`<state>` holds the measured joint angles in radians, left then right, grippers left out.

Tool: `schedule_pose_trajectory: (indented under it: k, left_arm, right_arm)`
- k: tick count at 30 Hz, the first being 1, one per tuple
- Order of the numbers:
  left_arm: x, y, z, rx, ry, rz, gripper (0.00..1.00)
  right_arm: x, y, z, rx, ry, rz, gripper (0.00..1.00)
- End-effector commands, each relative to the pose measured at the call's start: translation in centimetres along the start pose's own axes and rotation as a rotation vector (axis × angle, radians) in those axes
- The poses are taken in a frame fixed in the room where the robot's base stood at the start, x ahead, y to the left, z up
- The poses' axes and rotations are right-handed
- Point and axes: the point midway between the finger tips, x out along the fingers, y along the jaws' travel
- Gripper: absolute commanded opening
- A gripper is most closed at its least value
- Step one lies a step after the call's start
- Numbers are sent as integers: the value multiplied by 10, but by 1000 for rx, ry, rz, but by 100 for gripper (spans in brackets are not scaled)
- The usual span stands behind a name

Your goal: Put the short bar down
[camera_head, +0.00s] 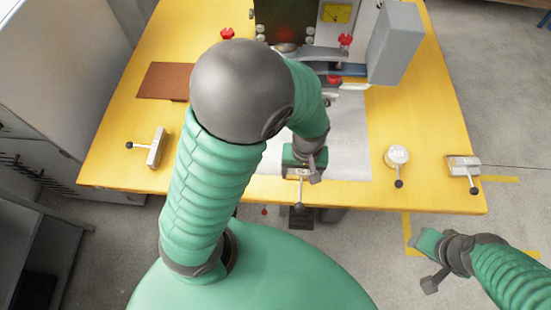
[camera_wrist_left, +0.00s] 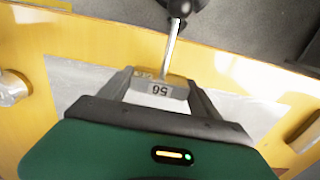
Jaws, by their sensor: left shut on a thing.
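My left gripper (camera_head: 301,174) is shut on a small grey metal bar near the front edge of the yellow table, in front of the machine. In the left wrist view, the bar (camera_wrist_left: 160,90) sits between the two fingers (camera_wrist_left: 157,92) and has a label that seems to read 56 upside down. A thin rod with a dark knob (camera_wrist_left: 182,8) sticks out from it towards the table's front edge. I cannot tell whether the bar touches the surface. My right gripper (camera_head: 436,258) is off the table at the lower right; its jaw opening is unclear.
The yellow table (camera_head: 430,110) holds a grey block with a knobbed rod (camera_head: 157,148) at left, and a round piece (camera_head: 397,156) and another block (camera_head: 462,165) at right. A brown mat (camera_head: 163,82) lies back left. A pale sheet (camera_head: 350,135) lies before the machine (camera_head: 300,25).

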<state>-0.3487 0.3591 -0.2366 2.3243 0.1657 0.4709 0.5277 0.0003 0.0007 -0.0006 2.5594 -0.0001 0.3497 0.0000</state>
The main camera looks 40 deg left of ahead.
Motion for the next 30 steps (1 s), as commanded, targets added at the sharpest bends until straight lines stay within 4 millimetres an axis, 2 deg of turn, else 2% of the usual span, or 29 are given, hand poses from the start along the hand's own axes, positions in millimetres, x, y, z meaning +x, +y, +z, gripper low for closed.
schedule_pose_trajectory:
  k: [3, 6, 9, 11, 17, 18, 27, 28, 30]
  left_arm:
    - [6, -31, -32, -13, -3, 5, 17]
    - [9, -49, -53, -10, -4, 7, 17]
    - [10, -59, -65, -6, -6, 8, 17]
    - [14, -61, -66, -5, -7, 6, 17]
    - [44, -58, -64, -2, -6, 1, 17]
    - [45, -57, -64, -2, -4, 2, 8]
    - [48, -58, -65, -2, -5, 5, 8]
    - [48, -59, -65, -2, -5, 5, 74]
    - [48, -59, -66, -2, -5, 6, 83]
  right_arm:
    - [7, 0, 2, 0, 0, 0, 43]
    - [9, 0, 3, 0, 0, 0, 43]
    - [10, 0, 3, -1, 0, 0, 43]
    - [12, 0, 3, -1, 0, 0, 43]
    - [21, 0, 5, -1, 0, 0, 43]
    - [21, 0, 5, -1, 0, 0, 43]
    - [22, 0, 6, 0, 0, 0, 43]
    - [22, 0, 6, 0, 0, 0, 43]
    - [21, 0, 5, -1, 0, 0, 43]
